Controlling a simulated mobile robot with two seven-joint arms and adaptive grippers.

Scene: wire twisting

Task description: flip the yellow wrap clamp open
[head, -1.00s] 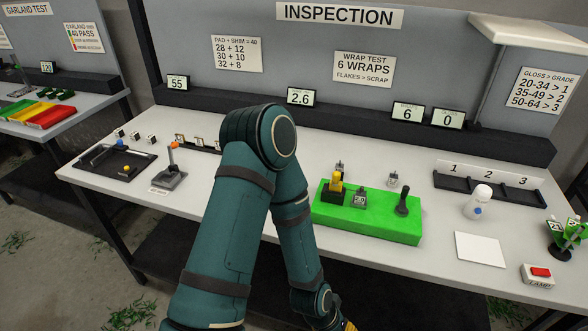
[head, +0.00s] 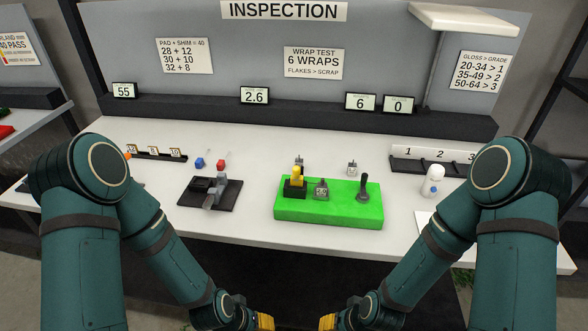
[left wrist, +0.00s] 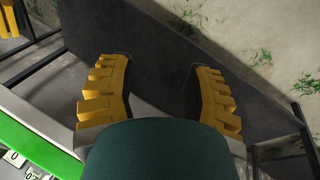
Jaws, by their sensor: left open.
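The yellow wrap clamp (head: 297,174) stands upright in a black block at the left end of the bright green base (head: 330,215), on the white bench. My left gripper (head: 264,322) is at the bottom edge of the head view, in front of and below the bench edge, well away from the clamp. In the left wrist view its yellow fingers (left wrist: 160,95) are spread with nothing between them. My right gripper (head: 327,322) is also low at the bottom edge, mostly cut off, so its jaws are unclear.
A small grey-metal block (head: 321,189) and a black lever (head: 363,188) share the green base. A black fixture (head: 210,193) stands to its left, and a white bottle (head: 432,181) to its right. The bench front between the arms is clear.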

